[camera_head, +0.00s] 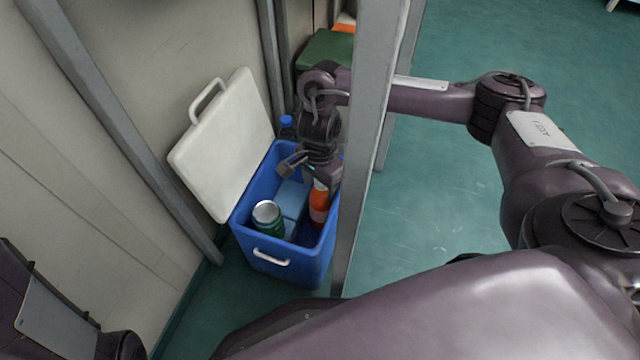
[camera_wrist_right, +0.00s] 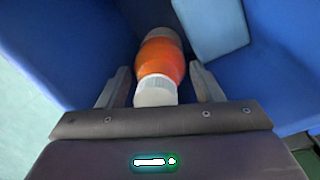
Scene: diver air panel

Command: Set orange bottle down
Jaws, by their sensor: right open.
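The orange bottle (camera_head: 318,203) with a white cap stands inside the blue cooler box (camera_head: 310,262), near its right wall. It also shows in the right wrist view (camera_wrist_right: 160,62), cap toward me. My right gripper (camera_head: 310,178) reaches down into the box over the bottle. In the right wrist view its fingers (camera_wrist_right: 160,88) are apart on either side of the cap, with gaps showing. The bottle's lowest part is hard to make out. My left gripper is not in view; only part of my left arm shows at the lower left.
A green can with a silver top (camera_head: 267,214) and light-blue blocks (camera_head: 291,197) are in the box. Its white lid (camera_head: 225,145) stands open on the left. A blue-capped bottle (camera_head: 287,127) is behind the box. A grey post (camera_head: 365,130) rises close at the right.

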